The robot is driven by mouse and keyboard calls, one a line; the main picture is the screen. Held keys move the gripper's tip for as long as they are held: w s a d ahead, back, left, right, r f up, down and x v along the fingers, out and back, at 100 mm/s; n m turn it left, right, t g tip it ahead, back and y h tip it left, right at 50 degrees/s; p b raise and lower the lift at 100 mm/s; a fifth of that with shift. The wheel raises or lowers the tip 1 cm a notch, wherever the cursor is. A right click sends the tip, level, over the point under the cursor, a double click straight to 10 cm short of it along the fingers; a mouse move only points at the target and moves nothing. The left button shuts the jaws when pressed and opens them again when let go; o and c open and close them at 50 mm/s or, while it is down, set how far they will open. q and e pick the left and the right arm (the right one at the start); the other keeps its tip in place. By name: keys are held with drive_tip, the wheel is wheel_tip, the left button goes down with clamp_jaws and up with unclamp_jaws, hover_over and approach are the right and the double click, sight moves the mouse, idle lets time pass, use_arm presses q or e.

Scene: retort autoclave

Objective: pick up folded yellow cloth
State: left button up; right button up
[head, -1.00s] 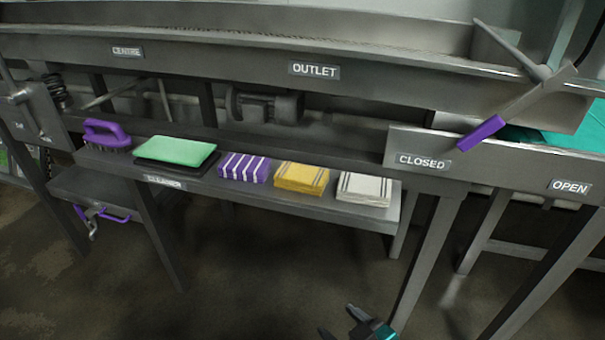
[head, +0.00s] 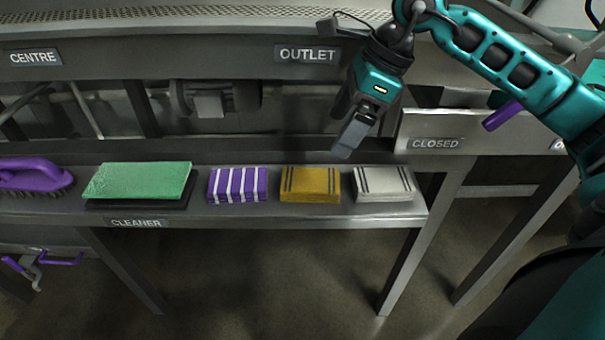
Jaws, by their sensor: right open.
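The folded yellow cloth (head: 310,185) has dark stripes and lies on the grey shelf (head: 330,217), between a folded purple-and-white striped cloth (head: 237,185) and a folded white cloth with dark stripes (head: 384,184). My right gripper (head: 346,142) is in the head view, above and slightly right of the yellow cloth, fingers pointing down. It is apart from the cloths and holds nothing I can see. My left gripper is not in view.
A green pad (head: 140,181) on a dark tray and a purple brush (head: 35,177) are on the shelf's left. A beam with the OUTLET label (head: 307,55) runs behind. The CLOSED panel (head: 433,143) and a purple-handled lever (head: 502,116) are at right.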

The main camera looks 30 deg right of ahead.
hover_over(313, 180)
drive_tip(key=d, duration=0.2)
drive_tip(key=f, duration=0.6)
drive_tip(key=shift+s+d+f, duration=0.1)
drive_tip(key=shift+s+f, duration=0.25)
drive_tip(key=shift+s+p+x, duration=0.15)
drive_tip(key=shift+x, duration=1.2)
drive_tip(key=shift+s+p+x, duration=0.15)
drive_tip(key=shift+x, duration=1.2)
drive_tip(key=shift+f, duration=0.1)
drive_tip(key=shift+c, duration=0.3)
drive_tip(key=c, duration=1.1)
